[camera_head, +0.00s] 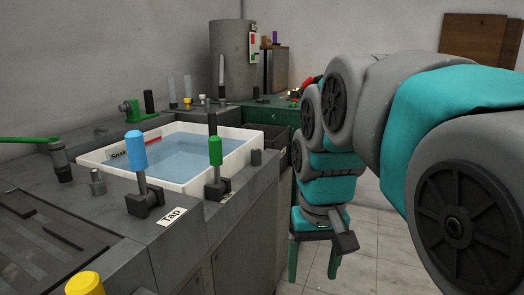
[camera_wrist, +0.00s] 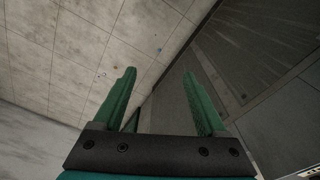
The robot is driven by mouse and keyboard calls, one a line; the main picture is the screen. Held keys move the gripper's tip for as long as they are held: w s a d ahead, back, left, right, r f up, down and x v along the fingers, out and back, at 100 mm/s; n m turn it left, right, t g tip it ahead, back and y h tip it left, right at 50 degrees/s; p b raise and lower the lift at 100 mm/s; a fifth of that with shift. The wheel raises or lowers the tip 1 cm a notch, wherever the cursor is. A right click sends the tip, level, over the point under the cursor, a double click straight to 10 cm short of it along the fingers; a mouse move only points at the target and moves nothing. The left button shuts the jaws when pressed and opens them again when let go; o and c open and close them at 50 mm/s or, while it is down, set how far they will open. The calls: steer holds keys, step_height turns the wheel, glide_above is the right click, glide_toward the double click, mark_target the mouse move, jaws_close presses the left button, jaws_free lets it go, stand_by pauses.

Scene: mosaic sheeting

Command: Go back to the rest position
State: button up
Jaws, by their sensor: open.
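My gripper (camera_head: 317,262) hangs to the right of the bench, pointing down over the pale tiled floor. In the wrist view its two green fingers (camera_wrist: 160,98) are spread apart with nothing between them. The floor tiles (camera_wrist: 70,50) lie beyond the fingers, and a dark grey cabinet side (camera_wrist: 240,60) is on the right. My arm folds down from the right of the head view, and no object is held.
The grey bench holds a white basin (camera_head: 190,184) of water, a blue-handled lever (camera_head: 137,150), a green-handled lever (camera_head: 215,152) and a "Tap" label (camera_head: 171,216). A grey cylinder (camera_head: 232,60) stands at the back. Open floor (camera_head: 375,245) lies right of the bench.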

steer(key=s+d+f+g, duration=0.1)
steer(key=s+d+f, duration=0.2)
steer(key=s+f, duration=0.5)
steer(key=s+d+f+g, duration=0.1)
steer(key=s+d+f, duration=0.2)
steer(key=s+f, duration=0.5)
steer(key=shift+s+d+m+g, duration=0.15)
steer(key=shift+s+m+g, duration=0.2)
steer(key=shift+s, duration=0.6)
